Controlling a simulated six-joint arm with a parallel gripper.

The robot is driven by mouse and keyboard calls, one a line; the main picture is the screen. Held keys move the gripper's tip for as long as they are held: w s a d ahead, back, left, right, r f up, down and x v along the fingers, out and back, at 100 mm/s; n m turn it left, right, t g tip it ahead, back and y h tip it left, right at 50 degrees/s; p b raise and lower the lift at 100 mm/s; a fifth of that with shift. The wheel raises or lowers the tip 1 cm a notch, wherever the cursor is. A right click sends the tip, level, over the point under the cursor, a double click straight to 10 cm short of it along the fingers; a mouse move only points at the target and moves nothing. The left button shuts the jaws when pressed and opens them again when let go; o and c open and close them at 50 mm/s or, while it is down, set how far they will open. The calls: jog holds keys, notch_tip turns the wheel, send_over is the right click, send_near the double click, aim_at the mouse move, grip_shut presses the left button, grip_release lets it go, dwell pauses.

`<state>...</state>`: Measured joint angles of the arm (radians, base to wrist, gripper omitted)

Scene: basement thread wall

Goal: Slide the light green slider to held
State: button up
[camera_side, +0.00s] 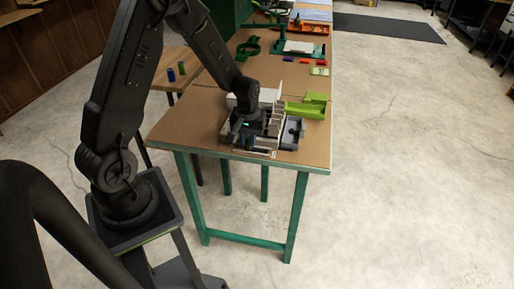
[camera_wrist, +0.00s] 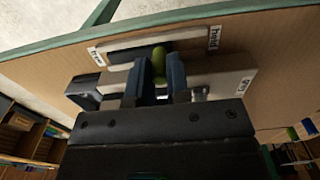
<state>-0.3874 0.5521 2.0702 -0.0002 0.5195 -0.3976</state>
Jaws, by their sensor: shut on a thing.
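The light green slider (camera_wrist: 158,64) shows in the wrist view as a small upright knob between my gripper's fingers. My gripper (camera_wrist: 156,72) is shut on it. The knob stands along a pale track plate (camera_wrist: 125,47), with a "free" label (camera_wrist: 97,57) at the left end and a "held" label (camera_wrist: 214,39) at the right end. It is about midway between the two labels. In the side view my gripper (camera_side: 241,133) is down at the fixture (camera_side: 262,151) near the table's front edge; the slider is hidden there.
A lime green device (camera_side: 310,105) stands right behind the fixture. Another labelled pale block (camera_wrist: 220,83) lies close to my fingers in the wrist view. Further back on the table are a dark green frame (camera_side: 249,48) and small coloured blocks. Cardboard-brown tabletop (camera_side: 185,122) is clear at left.

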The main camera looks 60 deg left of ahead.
jog(key=shift+s+a, duration=1)
jog(key=o, duration=0.8)
jog(key=shift+r, duration=3)
notch_tip(320, 180, up, 4)
